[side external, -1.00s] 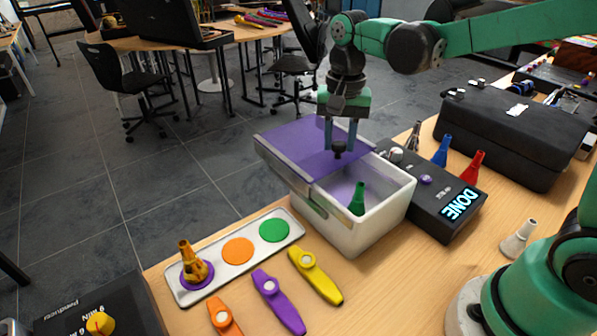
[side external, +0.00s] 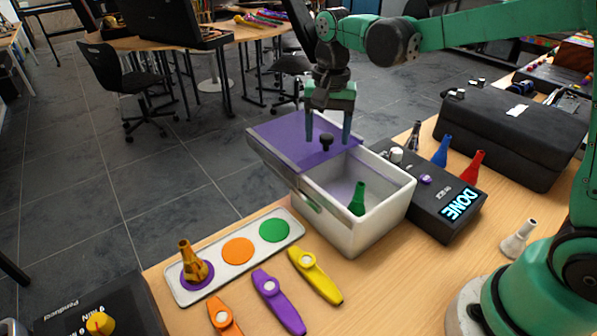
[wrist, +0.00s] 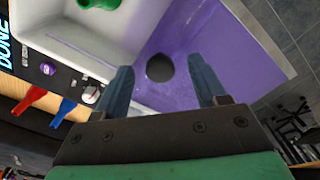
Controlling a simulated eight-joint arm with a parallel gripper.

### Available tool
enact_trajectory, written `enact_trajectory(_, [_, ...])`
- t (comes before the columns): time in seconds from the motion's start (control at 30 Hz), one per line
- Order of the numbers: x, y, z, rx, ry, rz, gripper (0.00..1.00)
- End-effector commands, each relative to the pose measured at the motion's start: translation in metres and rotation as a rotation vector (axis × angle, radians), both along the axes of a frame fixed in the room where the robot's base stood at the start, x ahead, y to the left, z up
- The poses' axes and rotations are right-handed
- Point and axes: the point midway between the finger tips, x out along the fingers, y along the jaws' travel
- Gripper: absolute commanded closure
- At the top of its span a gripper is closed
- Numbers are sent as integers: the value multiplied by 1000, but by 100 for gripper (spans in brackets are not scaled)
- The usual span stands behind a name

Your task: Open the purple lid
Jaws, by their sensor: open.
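The purple lid (side external: 290,140) lies across the far left part of the white box (side external: 385,204) and sticks out past its left side. The box's near right part is uncovered. The lid's dark knob (side external: 326,141) stands near its right edge. My gripper (side external: 328,140) is open, with its fingers on either side of the knob. In the wrist view the purple lid (wrist: 215,55) fills the upper right, and the round knob (wrist: 160,68) shows between the open fingertips. I cannot tell whether a finger touches the knob.
A green nozzle-like piece (side external: 357,200) stands inside the box. A black device reading DONE (side external: 440,205) stands close to the box's right. A tray with coloured circles (side external: 212,278) and several kazoos (side external: 279,300) lie in front. A black case (side external: 510,135) is at the back right.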

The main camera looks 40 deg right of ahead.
Motion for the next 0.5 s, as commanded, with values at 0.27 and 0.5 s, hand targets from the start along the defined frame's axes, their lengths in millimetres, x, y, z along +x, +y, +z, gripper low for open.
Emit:
enact_trajectory(0.27, [0, 0, 29, 0, 0, 0, 35])
enact_trajectory(0.5, [0, 0, 53, 0, 0, 0, 35])
